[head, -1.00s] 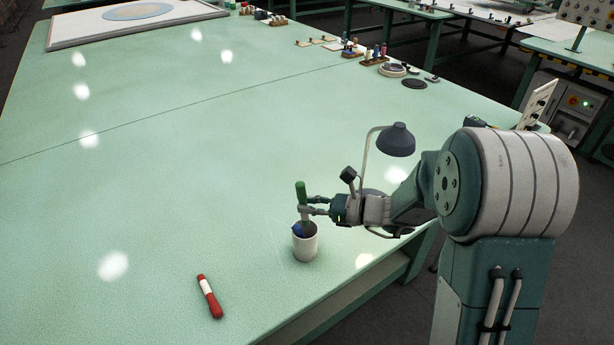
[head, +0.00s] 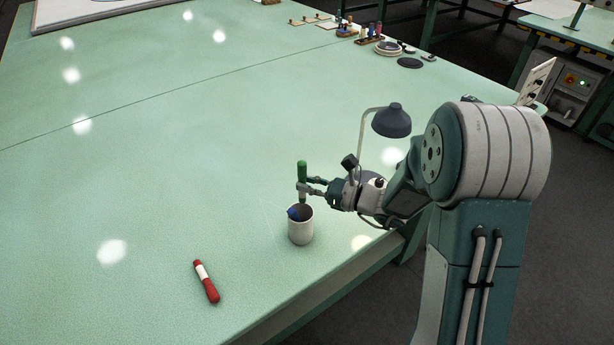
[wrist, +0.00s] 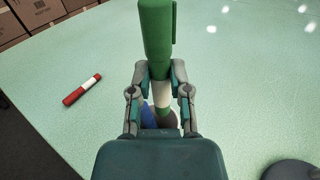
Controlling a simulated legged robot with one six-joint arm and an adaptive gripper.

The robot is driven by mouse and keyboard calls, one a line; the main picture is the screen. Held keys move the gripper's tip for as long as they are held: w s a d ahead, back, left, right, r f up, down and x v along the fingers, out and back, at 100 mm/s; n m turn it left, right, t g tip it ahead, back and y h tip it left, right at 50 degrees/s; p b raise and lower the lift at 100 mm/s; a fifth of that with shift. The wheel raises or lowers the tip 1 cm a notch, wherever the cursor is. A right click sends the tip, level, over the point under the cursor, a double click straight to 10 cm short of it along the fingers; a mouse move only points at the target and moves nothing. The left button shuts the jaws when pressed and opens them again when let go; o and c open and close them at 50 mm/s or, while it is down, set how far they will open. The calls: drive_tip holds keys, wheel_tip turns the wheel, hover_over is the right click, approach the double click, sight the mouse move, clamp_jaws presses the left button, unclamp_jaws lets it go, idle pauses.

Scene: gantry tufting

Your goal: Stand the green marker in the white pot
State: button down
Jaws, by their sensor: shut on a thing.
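The green marker (head: 302,168) has a white band and is held upright in my gripper (head: 304,188). In the wrist view my gripper (wrist: 161,92) is shut around the marker (wrist: 157,38) near its white band. The white pot (head: 301,230) stands upright on the table just below. The marker's lower end is over the pot's mouth; I cannot tell whether it is inside the rim. A blue thing (head: 293,212) is in the pot, leaning at its left side. In the wrist view, the fingers and marker mostly hide the pot.
A red marker with a white band (head: 206,281) lies on the green table (head: 180,180) left of the pot. A dark lamp (head: 392,121) stands behind my gripper. Spools and small items (head: 368,34) line the far edge. The table's middle is clear.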

wheel_tip(320, 180, down, 7)
idle(0.8)
drive_tip(key=shift+c, duration=2.4)
unclamp_jaws()
drive_tip(key=v, duration=1.2)
